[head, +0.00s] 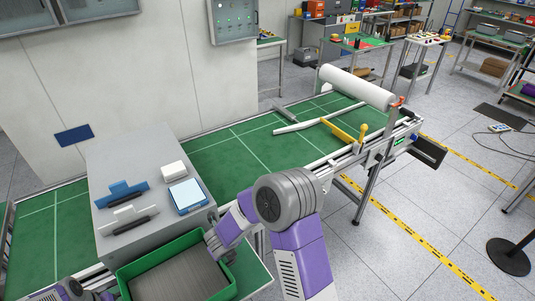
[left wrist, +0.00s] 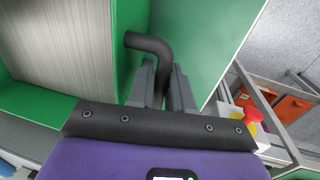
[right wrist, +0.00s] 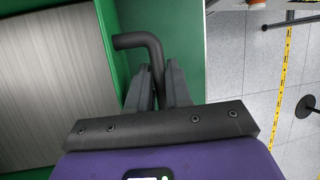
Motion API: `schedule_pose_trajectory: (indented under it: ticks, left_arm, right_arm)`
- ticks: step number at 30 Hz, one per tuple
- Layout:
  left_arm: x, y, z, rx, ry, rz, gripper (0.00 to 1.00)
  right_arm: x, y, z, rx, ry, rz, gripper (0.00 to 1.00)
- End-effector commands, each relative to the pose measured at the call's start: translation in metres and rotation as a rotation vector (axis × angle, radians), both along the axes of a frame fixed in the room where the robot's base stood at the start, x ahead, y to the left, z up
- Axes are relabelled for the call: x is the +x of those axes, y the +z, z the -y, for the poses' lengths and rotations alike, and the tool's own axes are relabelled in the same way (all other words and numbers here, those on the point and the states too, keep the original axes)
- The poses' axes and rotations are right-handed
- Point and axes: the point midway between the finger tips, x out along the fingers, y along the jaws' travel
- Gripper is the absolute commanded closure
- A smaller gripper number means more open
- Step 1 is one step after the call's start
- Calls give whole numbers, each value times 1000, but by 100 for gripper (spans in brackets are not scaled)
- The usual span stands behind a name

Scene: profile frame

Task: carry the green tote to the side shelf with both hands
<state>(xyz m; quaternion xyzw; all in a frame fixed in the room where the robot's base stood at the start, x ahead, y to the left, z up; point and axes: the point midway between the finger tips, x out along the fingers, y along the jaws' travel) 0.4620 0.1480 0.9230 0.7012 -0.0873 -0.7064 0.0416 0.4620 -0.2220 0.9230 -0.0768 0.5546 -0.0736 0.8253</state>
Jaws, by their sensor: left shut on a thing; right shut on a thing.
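The green tote (head: 215,283) is at the bottom of the head view, in front of a grey cabinet, with a grey ribbed load filling its inside. My right gripper (head: 218,243) is at the tote's right end. In the right wrist view its fingers (right wrist: 158,92) are shut on a dark bent handle (right wrist: 140,41) on the tote's green wall. My left gripper (head: 108,296) is at the tote's left end, partly cut off by the picture's edge. In the left wrist view its fingers (left wrist: 163,88) are shut on the other dark handle (left wrist: 150,42). The side shelf cannot be made out for certain.
The grey cabinet (head: 120,170) carries blue and white tools and a blue-white box (head: 187,196). A green worktable (head: 215,160) with a white roll (head: 357,87) and a yellow-handled bar lies behind. Open floor (head: 400,240) with yellow tape and a black round stand base (head: 508,257) is at right.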

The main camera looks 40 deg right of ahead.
Motion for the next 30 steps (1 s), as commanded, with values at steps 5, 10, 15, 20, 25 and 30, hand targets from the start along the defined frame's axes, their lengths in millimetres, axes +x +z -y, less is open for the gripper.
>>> schedule_pose_trajectory:
  ticks: [5,10,15,20,25,30]
  left_arm:
    - [2,2,0,-1,0,6,100]
    - [2,2,0,-1,0,6,75]
    - [1,1,0,0,1,3,51]
    - [0,0,1,-1,-1,1,51]
    - [-2,-2,1,-1,-2,-5,51]
    - [-2,-1,1,-2,-3,-6,51]
  right_arm:
    - [2,2,0,-2,0,6,100]
    - [2,2,0,-2,0,6,100]
    - [2,2,0,-1,0,5,100]
    - [2,2,0,-1,1,5,100]
    - [0,0,0,0,0,-1,56]
    - [0,-1,-1,2,3,-1,51]
